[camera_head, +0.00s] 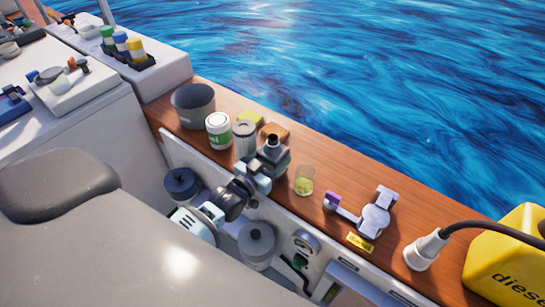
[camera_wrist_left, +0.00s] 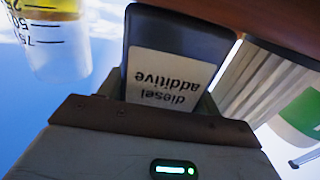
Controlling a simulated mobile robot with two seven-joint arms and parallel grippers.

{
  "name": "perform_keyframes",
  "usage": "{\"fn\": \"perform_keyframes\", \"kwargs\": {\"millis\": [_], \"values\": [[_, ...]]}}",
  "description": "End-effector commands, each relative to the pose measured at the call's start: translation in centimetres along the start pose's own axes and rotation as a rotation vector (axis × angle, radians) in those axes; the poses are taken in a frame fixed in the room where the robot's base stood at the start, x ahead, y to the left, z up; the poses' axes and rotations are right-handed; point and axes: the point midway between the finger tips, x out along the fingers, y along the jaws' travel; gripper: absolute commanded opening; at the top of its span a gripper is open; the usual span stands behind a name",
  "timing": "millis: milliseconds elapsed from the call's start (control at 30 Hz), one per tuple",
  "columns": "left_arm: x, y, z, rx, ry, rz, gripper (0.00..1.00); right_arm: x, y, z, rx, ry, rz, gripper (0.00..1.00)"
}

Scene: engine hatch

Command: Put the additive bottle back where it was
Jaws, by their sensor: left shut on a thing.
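In the head view the bottle is over the wooden shelf (camera_head: 335,225), between the pleated filter and the measuring cup. I cannot tell whether its base touches the shelf. My right gripper is not in view.
Close left of the bottle stand a pleated filter (camera_head: 244,138), a green-and-white can (camera_head: 218,131) and a grey pot (camera_head: 193,106). A measuring cup (camera_head: 304,181) with yellow liquid stands right. A yellow diesel canister (camera_head: 510,255) is far right.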

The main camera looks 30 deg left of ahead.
Motion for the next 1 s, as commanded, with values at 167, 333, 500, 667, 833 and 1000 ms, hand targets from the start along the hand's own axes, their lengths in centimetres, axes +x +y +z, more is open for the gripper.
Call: {"fn": "perform_keyframes", "kwargs": {"millis": [167, 333, 500, 667, 833, 1000], "values": [[0.0, 0.0, 0.3, 0.0, -0.001, 0.0, 0.75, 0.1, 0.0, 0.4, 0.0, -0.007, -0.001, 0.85], [0.0, 0.0, 0.3, 0.0, -0.001, 0.0, 0.85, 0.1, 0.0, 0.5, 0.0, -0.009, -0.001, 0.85], [0.0, 0.0, 0.2, 0.0, -0.001, 0.0, 0.85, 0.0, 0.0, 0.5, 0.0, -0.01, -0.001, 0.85], [-0.6, 0.0, -0.1, 0.0, -0.002, 0.0, 0.85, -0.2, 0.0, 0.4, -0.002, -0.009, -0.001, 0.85], [-3.1, 0.0, 0.0, 0.0, -0.003, 0.0, 0.85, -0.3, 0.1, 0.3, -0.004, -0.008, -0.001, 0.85], [-6.4, 0.0, 0.0, 0.0, -0.004, 0.0, 0.85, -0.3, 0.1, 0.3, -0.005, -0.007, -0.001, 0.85]]}}
